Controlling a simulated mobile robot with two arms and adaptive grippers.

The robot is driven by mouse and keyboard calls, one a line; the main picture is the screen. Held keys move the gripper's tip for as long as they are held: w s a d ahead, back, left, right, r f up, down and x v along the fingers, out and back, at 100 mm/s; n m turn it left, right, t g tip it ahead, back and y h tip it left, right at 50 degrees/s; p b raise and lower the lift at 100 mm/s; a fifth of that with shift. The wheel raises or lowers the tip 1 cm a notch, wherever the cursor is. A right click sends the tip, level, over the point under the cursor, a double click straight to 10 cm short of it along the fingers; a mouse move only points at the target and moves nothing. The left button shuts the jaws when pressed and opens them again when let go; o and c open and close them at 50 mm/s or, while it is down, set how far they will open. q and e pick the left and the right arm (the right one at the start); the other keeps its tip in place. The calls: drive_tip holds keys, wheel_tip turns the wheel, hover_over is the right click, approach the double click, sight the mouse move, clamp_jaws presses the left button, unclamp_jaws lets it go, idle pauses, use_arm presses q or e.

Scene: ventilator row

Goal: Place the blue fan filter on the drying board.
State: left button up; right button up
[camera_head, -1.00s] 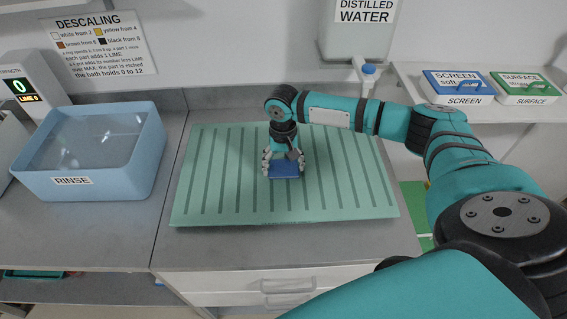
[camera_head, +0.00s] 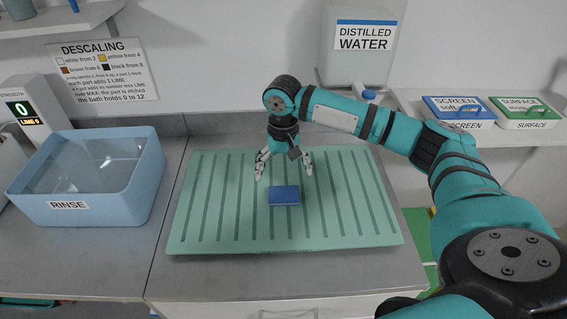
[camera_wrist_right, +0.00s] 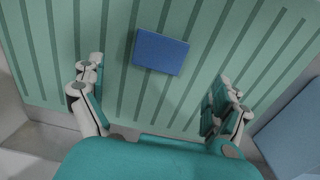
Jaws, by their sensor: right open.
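The blue fan filter (camera_head: 284,196) lies flat on the green ribbed drying board (camera_head: 345,205), near its middle. The filter also shows in the right wrist view (camera_wrist_right: 161,52), between and beyond the two fingers, with bare board around it. My right gripper (camera_head: 284,172) is open and empty, with its fingers spread above and just behind the filter in the head view. In the wrist view the fingertips (camera_wrist_right: 163,78) are apart from the filter. My left gripper is not in view.
A blue rinse basin (camera_head: 140,190) stands left of the board. A distilled water tank (camera_head: 345,70) is behind. Blue screen box (camera_head: 455,108) and green surface box (camera_head: 524,108) sit on a shelf at the right. The board is otherwise clear.

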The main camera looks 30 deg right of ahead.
drive_tip(key=shift+r, duration=1.9)
